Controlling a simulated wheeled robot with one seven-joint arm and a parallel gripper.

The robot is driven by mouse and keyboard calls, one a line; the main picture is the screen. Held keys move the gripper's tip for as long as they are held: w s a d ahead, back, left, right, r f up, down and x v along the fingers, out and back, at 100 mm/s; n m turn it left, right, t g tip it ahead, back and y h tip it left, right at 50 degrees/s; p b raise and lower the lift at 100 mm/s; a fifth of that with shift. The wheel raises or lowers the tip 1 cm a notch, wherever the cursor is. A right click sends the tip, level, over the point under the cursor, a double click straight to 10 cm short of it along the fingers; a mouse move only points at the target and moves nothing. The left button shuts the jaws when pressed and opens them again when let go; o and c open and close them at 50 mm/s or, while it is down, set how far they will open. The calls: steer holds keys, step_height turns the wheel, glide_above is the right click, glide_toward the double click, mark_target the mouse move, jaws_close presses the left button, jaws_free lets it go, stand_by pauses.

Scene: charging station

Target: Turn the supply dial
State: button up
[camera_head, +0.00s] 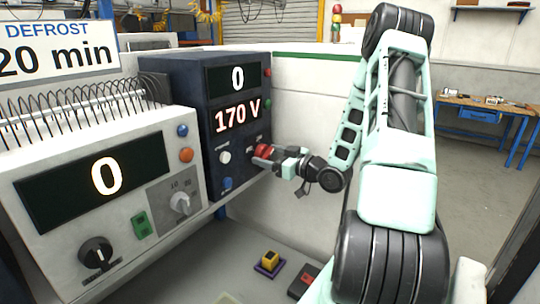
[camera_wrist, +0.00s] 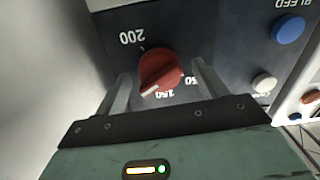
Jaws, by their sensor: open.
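The red dial (camera_wrist: 163,66) is on the dark face of the supply unit. In the wrist view it sits between the two fingers of my gripper (camera_wrist: 160,80), with a visible space on each side. The fingers are open around it. The dial's pale pointer points to the lower left of that view, and inverted scale marks, including 200, surround it. In the head view the red dial (camera_head: 262,149) is at the lower right of the dark blue supply unit (camera_head: 178,78), and my gripper (camera_head: 268,157) reaches it from the right. The unit's lower display (camera_head: 237,115) reads 170 V.
A pale unit (camera_head: 135,215) reading 0 stands nearer at left. A yellow-topped button box (camera_head: 270,260) is below. A workbench (camera_head: 480,105) is far right.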

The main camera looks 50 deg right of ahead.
steer(key=c, duration=1)
steer(key=shift+o, duration=0.2)
steer(key=shift+m, duration=0.3)
steer(key=m+p, duration=0.1)
steer(key=m, duration=0.2)
steer(key=shift+m+p, duration=0.6)
steer(key=shift+m, duration=0.5)
steer(key=o, duration=1)
steer(key=shift+c, duration=0.2)
steer(key=shift+s, duration=0.15)
